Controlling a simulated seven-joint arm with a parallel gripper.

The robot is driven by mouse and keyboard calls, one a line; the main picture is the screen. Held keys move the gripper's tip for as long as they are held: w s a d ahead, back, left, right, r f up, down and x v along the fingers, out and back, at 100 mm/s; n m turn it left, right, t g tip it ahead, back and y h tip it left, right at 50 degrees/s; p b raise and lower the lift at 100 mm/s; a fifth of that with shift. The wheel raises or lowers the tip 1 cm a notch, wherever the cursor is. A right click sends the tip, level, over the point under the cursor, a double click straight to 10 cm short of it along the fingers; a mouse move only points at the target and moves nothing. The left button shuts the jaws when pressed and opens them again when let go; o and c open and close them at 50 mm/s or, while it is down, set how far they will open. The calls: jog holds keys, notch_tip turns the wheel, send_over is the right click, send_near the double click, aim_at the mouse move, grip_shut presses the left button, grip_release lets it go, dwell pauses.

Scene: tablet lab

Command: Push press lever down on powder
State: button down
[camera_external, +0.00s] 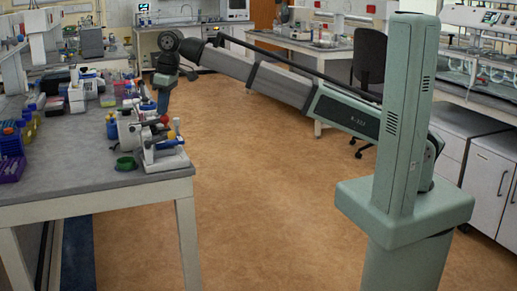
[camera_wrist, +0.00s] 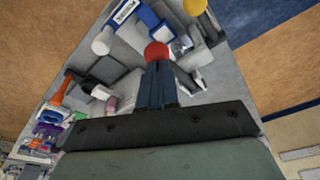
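The tablet press (camera_external: 165,157) is a small white and grey device at the near right corner of the left bench. A red ball knob (camera_external: 164,119) and a yellow knob (camera_external: 177,122) stand up from it. In the wrist view the red knob (camera_wrist: 156,51) shows just beyond my fingertips, and the yellow knob (camera_wrist: 195,6) is at the top. My gripper (camera_wrist: 156,68) points down over the press, its two dark fingers together with nothing visible between them. I cannot tell whether they touch the red knob. I see no powder.
A green bowl (camera_external: 125,163) sits left of the press. Blue and white devices (camera_external: 129,128) stand close behind it. Purple racks (camera_external: 12,160) and other labware crowd the left bench (camera_external: 85,185). The bench's front strip is clear, and open floor (camera_external: 260,180) lies to the right.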

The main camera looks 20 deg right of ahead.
aim_at(160, 118)
jog(key=shift+f, duration=0.7)
dwell(1.0)
jog(key=shift+r, duration=0.2)
jog(key=shift+a+r, duration=0.1)
jog(key=shift+r, duration=1.45)
jog(key=shift+a+r, duration=0.3)
jog(key=shift+r, duration=0.4)
jog(key=shift+a+r, duration=0.25)
jog(key=shift+r, duration=0.5)
jog(key=shift+a+r, duration=0.25)
jog(key=shift+r, duration=0.3)
